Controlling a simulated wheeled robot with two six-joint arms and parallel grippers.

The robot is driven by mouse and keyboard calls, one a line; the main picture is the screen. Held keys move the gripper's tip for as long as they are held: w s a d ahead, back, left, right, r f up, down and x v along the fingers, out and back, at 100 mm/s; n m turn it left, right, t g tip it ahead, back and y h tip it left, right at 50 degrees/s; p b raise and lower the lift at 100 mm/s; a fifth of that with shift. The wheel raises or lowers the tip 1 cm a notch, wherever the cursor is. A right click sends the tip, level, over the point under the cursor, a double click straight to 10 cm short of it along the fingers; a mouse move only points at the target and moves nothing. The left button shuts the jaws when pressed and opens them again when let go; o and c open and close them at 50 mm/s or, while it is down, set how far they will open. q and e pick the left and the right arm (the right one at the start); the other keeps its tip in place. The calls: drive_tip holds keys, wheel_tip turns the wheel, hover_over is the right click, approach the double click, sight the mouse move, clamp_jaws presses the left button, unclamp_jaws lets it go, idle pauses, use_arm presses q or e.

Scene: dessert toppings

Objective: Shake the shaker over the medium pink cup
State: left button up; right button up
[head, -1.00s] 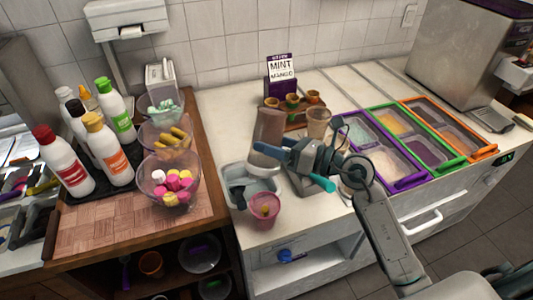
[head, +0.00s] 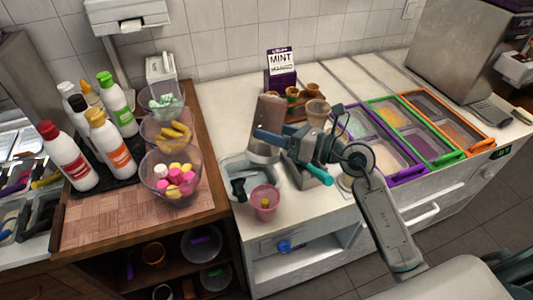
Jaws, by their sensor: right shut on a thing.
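The pink cup (head: 264,202) stands upright on the counter near its front edge, with something small and yellowish inside. The shaker (head: 267,127) is a brownish cylinder with a pale lower end. My right gripper (head: 275,143) is shut on the shaker and holds it above and behind the pink cup, tilted slightly. The shaker is over the sink area, not directly above the cup in the picture. The fingertips are partly hidden against the shaker. My left gripper does not show.
Glass bowls (head: 170,178) of toppings and several bottles (head: 72,160) stand on the wooden counter at left. Topping trays (head: 408,172) are at right.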

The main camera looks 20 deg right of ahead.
wheel_tip(320, 180, down, 8)
drive_tip(key=b, duration=0.6)
drive_tip(key=shift+f, duration=0.1)
drive_tip(key=shift+r, duration=0.25)
wheel_tip(320, 180, up, 8)
drive_tip(key=p, duration=0.7)
drive_tip(key=shift+p, duration=0.35)
drive_tip(key=shift+f, duration=0.1)
idle(0.4)
wheel_tip(320, 180, down, 8)
drive_tip(key=b, duration=0.6)
drive_tip(key=shift+f+b, duration=0.15)
drive_tip(key=shift+b, duration=0.2)
drive_tip(key=shift+r, duration=0.25)
